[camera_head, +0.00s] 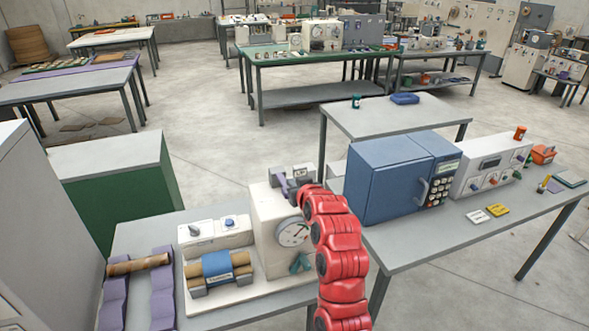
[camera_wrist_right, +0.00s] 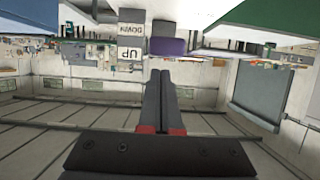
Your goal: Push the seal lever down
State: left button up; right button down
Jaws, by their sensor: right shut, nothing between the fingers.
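The winder (camera_head: 262,225) is a cream machine with a round dial (camera_head: 293,232) on its front. A purple piece (camera_head: 283,188), which looks like the seal lever, shows at its top; it also shows in the right wrist view (camera_wrist_right: 168,46), just past the fingertips. Grey UP (camera_wrist_right: 130,53) and DOWN (camera_wrist_right: 131,16) labels appear upside down beside it. My left gripper is not in view.
A wrapped roll with a blue band (camera_head: 217,268) lies on the winder's bed. A brown roll (camera_head: 138,265) rests across purple supports (camera_head: 162,299) at left. A blue oven-like box (camera_head: 386,178) and a white control unit (camera_head: 488,165) stand on the right bench.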

jog(key=shift+s+f, duration=0.1)
jog(key=shift+f, duration=0.35)
jog(key=shift+f, duration=0.1)
jog(key=f+t+b, duration=0.1)
jog(key=b, duration=0.3)
jog(key=f+t+b, duration=0.1)
jog(key=f+b, duration=0.1)
jog(key=b, duration=0.2)
jog(key=f+t+y+b, duration=0.1)
jog(key=f+b, duration=0.1)
jog(key=b, duration=0.2)
jog(key=shift+s+d+b, duration=0.15)
jog(key=shift+s+b, duration=0.15)
jog(key=shift+s, duration=0.05)
jog(key=shift+r, duration=0.1)
jog(key=s+d+r+b, duration=0.3)
jog(key=s+r, duration=0.2)
jog(key=s, duration=0.5)
jog(key=shift+d+b, duration=0.15)
jog(key=shift+b, duration=0.15)
jog(key=shift+r, duration=0.15)
